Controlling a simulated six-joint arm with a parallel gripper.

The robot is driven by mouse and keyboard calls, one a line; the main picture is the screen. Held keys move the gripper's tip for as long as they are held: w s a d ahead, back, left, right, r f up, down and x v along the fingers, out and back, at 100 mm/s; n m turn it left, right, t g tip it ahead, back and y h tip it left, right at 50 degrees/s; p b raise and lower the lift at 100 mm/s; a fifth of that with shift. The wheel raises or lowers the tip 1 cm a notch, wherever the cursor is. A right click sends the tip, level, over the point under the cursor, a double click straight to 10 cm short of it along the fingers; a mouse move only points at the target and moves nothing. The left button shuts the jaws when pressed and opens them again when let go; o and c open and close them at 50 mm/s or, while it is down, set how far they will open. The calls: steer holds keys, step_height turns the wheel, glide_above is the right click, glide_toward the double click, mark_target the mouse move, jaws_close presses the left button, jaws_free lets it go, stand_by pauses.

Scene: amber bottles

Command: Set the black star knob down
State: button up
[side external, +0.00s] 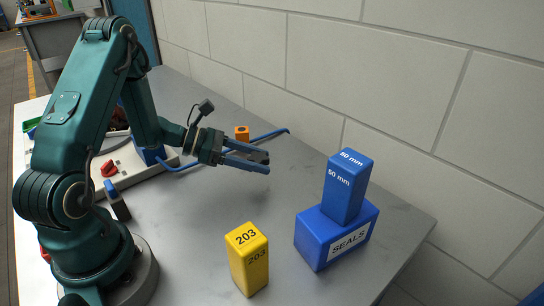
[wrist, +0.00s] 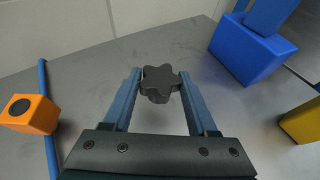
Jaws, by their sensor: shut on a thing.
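The black star knob (wrist: 159,84) is held between the two blue fingers of my gripper (wrist: 160,92) in the wrist view. In the side external view my gripper (side external: 262,162) is over the grey table (side external: 190,225), with the knob (side external: 257,156) dark between the fingertips. The fingers are shut on the knob. A faint shadow lies on the table below, and the knob appears to be above the surface. Its underside is hidden.
A blue block marked 50 mm (side external: 346,188) stands on a blue SEALS box (side external: 335,236) at right. A yellow 203 block (side external: 248,259) stands in front. An orange block (side external: 242,133) and blue rod (side external: 270,134) lie behind my gripper. Table between is clear.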

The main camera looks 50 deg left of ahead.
mark_target(257, 183)
steer(key=shift+f, duration=2.1)
steer(key=o, duration=1.3)
steer(key=shift+f, duration=0.1)
